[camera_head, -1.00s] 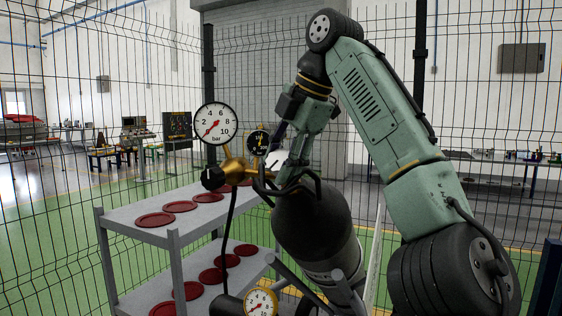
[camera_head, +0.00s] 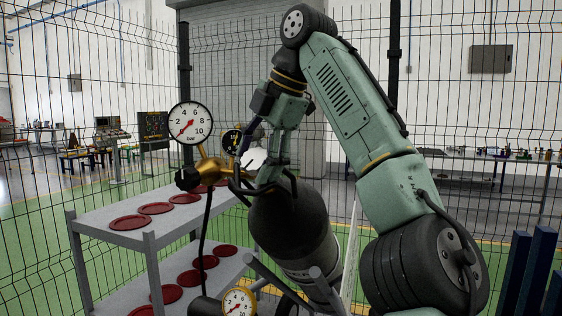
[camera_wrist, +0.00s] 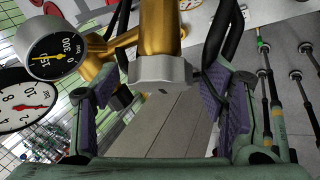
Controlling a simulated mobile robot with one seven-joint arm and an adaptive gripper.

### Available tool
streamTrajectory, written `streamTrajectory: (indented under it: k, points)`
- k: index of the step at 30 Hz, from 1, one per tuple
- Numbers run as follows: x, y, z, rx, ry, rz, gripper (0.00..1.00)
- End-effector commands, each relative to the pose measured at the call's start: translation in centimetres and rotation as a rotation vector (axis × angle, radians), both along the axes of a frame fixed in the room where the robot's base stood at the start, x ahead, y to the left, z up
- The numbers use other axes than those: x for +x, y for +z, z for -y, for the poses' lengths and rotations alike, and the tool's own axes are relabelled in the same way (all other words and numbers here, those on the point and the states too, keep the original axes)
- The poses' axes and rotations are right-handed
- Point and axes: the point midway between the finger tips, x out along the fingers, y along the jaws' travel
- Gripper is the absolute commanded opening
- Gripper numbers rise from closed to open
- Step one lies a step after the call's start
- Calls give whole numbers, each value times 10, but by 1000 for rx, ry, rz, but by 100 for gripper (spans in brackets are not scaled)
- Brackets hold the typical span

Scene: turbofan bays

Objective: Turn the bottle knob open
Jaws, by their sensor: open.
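The dark gas bottle (camera_head: 292,232) leans in a frame in the head view. Brass valve fittings (camera_head: 212,168) with a large white dial gauge and a black knob (camera_head: 187,179) are at its upper left. In the wrist view, a grey knob-like end (camera_wrist: 165,73) sits on the brass fitting (camera_wrist: 160,28). My gripper (camera_head: 268,182) is at the bottle's top in the head view. In the wrist view its purple-padded fingers (camera_wrist: 155,98) are open, one on each side below the grey end, with visible gaps. Whether either finger touches it, I cannot tell. My gripper partly hides the bottle's neck in the head view.
A grey two-level shelf (camera_head: 125,238) with several red discs stands to the left. A black hose hangs from the fittings. A second gauge (camera_head: 238,303) is low in front. Wire fencing encloses the area behind. Blue posts (camera_head: 535,275) stand at the right.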

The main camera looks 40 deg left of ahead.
Motion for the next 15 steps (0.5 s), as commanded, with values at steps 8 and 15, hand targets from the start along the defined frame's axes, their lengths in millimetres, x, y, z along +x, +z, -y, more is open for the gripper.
streamTrajectory:
  k: [8, 15]
  points:
    - [4, 5, 48, -3, -6, 2, 66]
    - [2, 5, 96, -6, 0, 2, 66]
